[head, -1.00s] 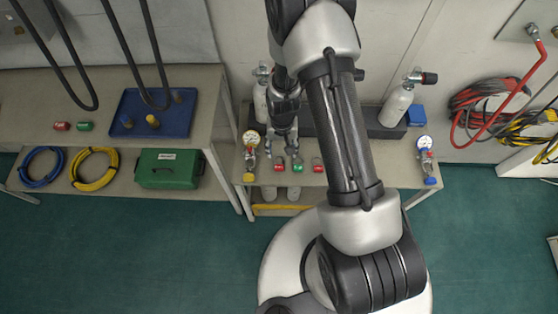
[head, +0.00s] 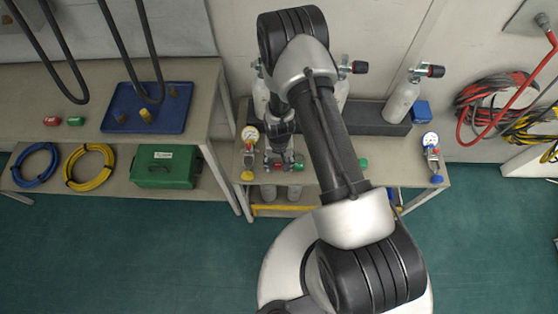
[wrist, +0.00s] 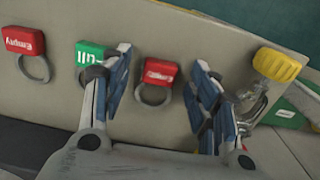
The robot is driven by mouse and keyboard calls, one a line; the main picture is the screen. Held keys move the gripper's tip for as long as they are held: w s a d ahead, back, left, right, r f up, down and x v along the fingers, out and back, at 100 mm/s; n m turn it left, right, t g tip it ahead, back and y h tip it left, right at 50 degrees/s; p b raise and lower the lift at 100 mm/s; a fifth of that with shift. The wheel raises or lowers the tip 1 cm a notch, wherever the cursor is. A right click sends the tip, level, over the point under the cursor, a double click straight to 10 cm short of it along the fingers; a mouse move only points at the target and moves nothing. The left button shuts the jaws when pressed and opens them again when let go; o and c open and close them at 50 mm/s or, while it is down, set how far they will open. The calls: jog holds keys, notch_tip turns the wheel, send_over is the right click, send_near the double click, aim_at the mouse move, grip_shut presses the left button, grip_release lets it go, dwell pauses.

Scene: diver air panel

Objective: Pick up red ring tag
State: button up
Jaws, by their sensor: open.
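A red ring tag (wrist: 160,73) with "Empty" lettering lies on the grey bench top in the wrist view, its metal ring (wrist: 152,94) toward the bottom of the picture. My gripper (wrist: 162,62) is open, with one finger on each side of this tag and nothing held. A green ring tag (wrist: 90,52) lies just outside the left finger, which partly hides it. Another red ring tag (wrist: 24,40) lies further left. In the head view my gripper (head: 279,158) is low over the bench, and the tags near it are small and partly hidden.
A yellow knob (wrist: 277,64) on a gauge fitting stands close to the right finger. The gauge (head: 250,134) stands left of my gripper in the head view. Gas cylinders (head: 402,102) stand behind. Another red tag (head: 51,121) lies on the left bench.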

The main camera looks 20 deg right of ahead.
jog(key=shift+c, duration=0.2)
jog(key=c, duration=1)
jog(key=shift+c, duration=0.2)
notch_tip(320, 180, up, 20)
jog(key=p, duration=0.6)
